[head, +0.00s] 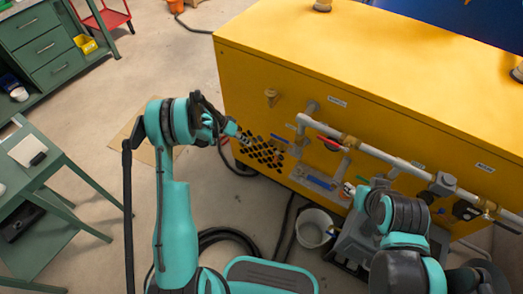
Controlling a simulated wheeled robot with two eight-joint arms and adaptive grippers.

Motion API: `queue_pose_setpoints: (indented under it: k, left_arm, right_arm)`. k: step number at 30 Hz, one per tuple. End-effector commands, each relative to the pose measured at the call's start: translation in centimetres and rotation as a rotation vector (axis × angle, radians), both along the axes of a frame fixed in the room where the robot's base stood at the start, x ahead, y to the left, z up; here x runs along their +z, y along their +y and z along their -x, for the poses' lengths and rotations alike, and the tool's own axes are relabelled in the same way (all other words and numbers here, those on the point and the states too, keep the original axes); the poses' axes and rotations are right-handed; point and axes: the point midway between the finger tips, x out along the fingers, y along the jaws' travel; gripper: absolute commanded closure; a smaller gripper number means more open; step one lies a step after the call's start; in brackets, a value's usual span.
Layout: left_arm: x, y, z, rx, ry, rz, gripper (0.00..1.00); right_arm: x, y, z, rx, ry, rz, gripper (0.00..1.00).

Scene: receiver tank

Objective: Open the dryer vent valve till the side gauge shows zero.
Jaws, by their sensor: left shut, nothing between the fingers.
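The yellow cabinet (240,75) carries grey pipework (380,153) on its front. A red lever handle (329,140) sits under the pipe's left part, and a blue handle (320,183) sits lower down. A small brass fitting (271,97) is on the upper left of the front. I cannot tell which is the dryer vent valve, and no gauge reading is legible. My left gripper (243,136) is shut and empty, in front of the perforated vent, left of the pipework. My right gripper (349,188) is near the lower pipe, right of the blue handle; its fingers are too small to read.
A grey bucket (314,226) stands on the floor below the pipework, beside dark hoses (222,235). A green bench (50,200) and a green drawer cabinet (50,45) stand at left. The floor between them and the yellow cabinet is mostly open.

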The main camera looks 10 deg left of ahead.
Motion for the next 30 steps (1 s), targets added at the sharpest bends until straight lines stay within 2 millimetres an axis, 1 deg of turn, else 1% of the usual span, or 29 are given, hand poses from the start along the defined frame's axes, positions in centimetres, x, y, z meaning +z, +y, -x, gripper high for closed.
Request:
queue_pose_setpoints:
  k: [1,2,5,8,15,20,21,24,30]
  left_arm:
    - [1.0,-0.5,0.4,-0.010,-0.017,-0.004,1.00]
    - [1.1,-0.7,0.5,-0.015,-0.025,-0.007,1.00]
    - [0.7,-1.2,0.6,-0.020,-0.036,-0.010,1.00]
    - [-0.6,-1.9,0.3,-0.020,-0.036,-0.009,1.00]
    - [-5.0,-4.8,-0.7,-0.020,-0.035,-0.010,1.00]
    - [-7.5,-6.5,-1.3,-0.020,-0.035,-0.010,1.00]
    - [-7.3,-7.3,-0.9,-0.020,-0.035,-0.010,1.00]
    - [-7.4,-8.6,-0.4,-0.020,-0.034,-0.010,1.00]
    - [-7.3,-9.9,0.1,-0.019,-0.034,-0.009,1.00]
  right_arm:
    - [0.4,0.0,0.0,0.000,0.000,0.000,0.60]
    - [0.4,0.0,0.0,0.000,0.000,0.000,0.60]
    - [0.0,0.0,0.0,0.000,0.000,0.000,0.60]
    - [-0.6,0.0,0.0,0.000,0.000,0.000,0.60]
    - [-2.7,0.0,0.0,0.000,0.000,0.000,0.60]
    - [-3.9,0.0,0.0,0.000,0.000,0.000,0.60]
    - [-4.1,0.0,0.0,0.000,0.000,0.000,0.60]
    - [-4.6,0.0,0.0,0.000,0.000,0.000,0.60]
    - [-5.1,0.0,0.0,0.000,0.000,0.000,0.60]
